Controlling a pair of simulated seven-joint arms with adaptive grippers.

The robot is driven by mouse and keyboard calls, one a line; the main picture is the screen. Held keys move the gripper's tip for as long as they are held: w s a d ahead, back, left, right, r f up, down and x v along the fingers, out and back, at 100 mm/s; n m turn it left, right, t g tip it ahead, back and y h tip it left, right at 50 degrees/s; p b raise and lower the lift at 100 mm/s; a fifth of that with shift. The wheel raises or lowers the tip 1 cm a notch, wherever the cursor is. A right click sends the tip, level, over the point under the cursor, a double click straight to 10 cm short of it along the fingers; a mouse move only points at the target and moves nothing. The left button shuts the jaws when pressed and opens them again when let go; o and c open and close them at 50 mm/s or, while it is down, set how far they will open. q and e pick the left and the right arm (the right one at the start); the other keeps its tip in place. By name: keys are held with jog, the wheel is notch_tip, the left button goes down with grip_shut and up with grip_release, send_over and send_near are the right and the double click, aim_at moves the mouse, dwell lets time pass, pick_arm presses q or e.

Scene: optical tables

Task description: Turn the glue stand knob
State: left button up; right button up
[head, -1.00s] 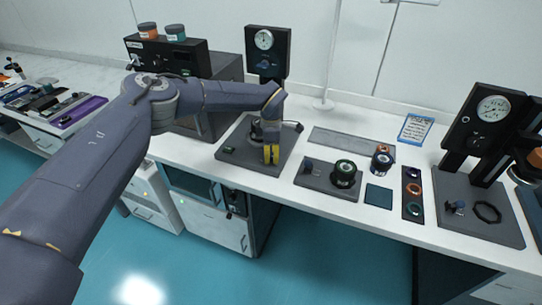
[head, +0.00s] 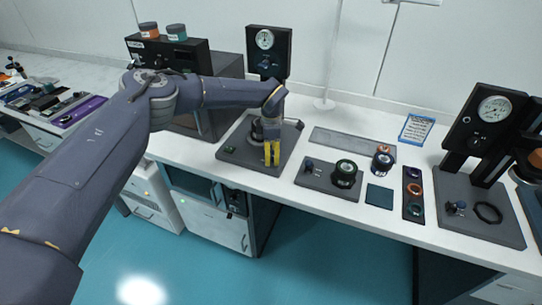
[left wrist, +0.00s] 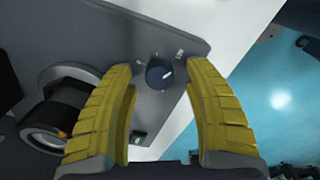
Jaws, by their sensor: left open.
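The glue stand has a dark grey base plate (head: 232,158) and an upright black panel (head: 267,45) with a round gauge. My left gripper (head: 271,160) points down over the front right of the plate. Its two yellow fingers are apart. In the left wrist view a small dark blue knob (left wrist: 159,74) with a white pointer line sits on the grey plate (left wrist: 110,38), between the open fingertips. I see no clear contact with it. In the head view the fingers and hand hide the knob. My right gripper is not in view.
A black cylindrical part (left wrist: 58,110) with a light ring stands on the plate beside the left finger. To the right are a smaller plate (head: 318,180) with a green-ringed part (head: 344,172), a dark green square pad (head: 378,194) and another gauge stand (head: 484,122).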

pick_arm(q)
notch_tip(320, 180, up, 11)
dwell(0.5)
